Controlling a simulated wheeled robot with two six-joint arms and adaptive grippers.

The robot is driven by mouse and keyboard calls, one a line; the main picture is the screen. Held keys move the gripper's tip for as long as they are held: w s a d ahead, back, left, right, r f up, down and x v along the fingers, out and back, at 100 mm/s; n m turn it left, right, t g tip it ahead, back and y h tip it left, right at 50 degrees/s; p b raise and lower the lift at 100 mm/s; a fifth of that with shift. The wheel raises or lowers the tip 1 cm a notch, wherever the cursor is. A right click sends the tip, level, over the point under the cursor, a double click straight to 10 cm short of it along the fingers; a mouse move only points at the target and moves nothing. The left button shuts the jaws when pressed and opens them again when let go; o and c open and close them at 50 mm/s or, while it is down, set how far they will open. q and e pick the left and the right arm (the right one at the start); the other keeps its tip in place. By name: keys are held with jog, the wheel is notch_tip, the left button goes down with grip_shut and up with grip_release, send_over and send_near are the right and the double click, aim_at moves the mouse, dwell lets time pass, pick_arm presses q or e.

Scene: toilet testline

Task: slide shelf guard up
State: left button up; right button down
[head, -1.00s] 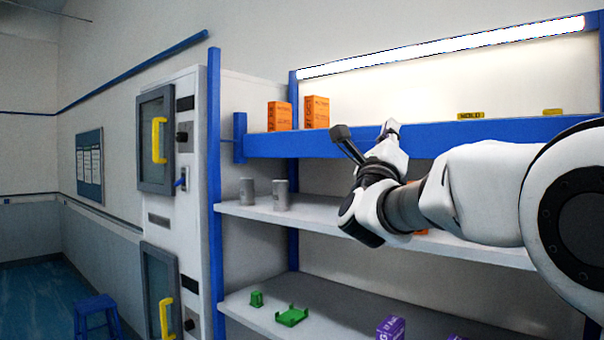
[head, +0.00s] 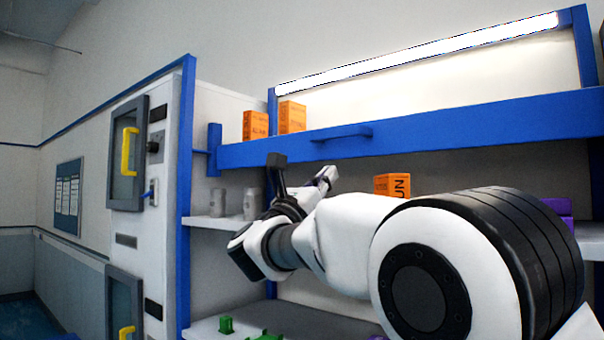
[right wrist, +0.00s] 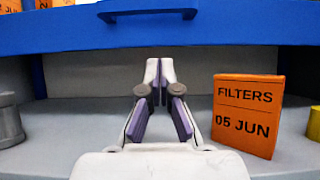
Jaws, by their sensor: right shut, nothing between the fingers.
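The shelf guard (head: 440,128) is a long blue bar across the front of the upper shelf, with a blue handle (head: 342,133) on its face. The guard also spans the top of the right wrist view (right wrist: 230,28), with the handle (right wrist: 148,10) at the top edge. My right gripper (head: 328,176) is below the guard and its handle, apart from both. In the right wrist view the gripper's fingertips (right wrist: 160,70) are together and empty, pointing at the space beneath the guard. My left gripper is not in view.
An orange filters box (right wrist: 247,115) stands on the middle shelf just right of the gripper. Grey cylinders (head: 250,203) stand to the left on that shelf. Orange boxes (head: 256,126) stand on the upper shelf. A green item (head: 226,324) is on the lower shelf.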

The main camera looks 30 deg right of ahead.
aim_at(337, 146)
jog(key=d+r+p, duration=0.1)
jog(key=r, duration=0.1)
jog(key=d+r+p, duration=0.1)
jog(key=r+p, duration=0.1)
jog(key=w+d+r+p, duration=0.1)
jog(key=r, duration=0.1)
jog(key=shift+w+d+r+p, duration=0.1)
jog(key=shift+d+r+p, duration=0.05)
jog(key=shift+d+p, duration=0.15)
jog(key=shift+w, duration=0.1)
